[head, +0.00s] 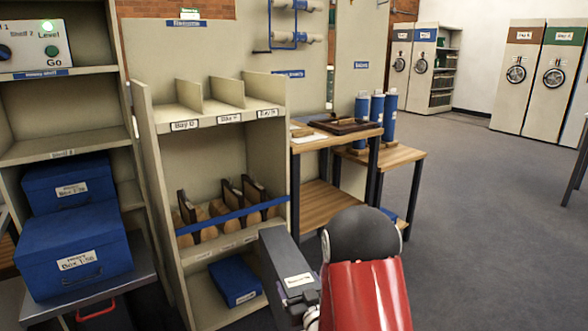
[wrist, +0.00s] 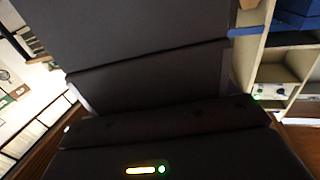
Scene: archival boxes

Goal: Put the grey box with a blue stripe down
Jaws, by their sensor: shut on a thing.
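A dark grey box (head: 283,262) is held upright in front of my red and black arm in the head view. A white label shows low on its side, and I cannot make out a blue stripe there. In the wrist view the grey box (wrist: 150,40) fills the upper middle, close to the camera. My gripper (head: 300,303) is shut on the box at its lower end; the fingertips are mostly hidden. In the wrist view my gripper (wrist: 160,112) spans the lower middle, against the box.
A beige shelf unit (head: 142,150) stands behind and left, with empty upper bays, wooden pieces behind a blue rail and a blue box (head: 235,280) low down. Blue boxes (head: 75,250) stand at left. A wooden table (head: 325,200) is behind. Open floor (head: 470,220) lies right.

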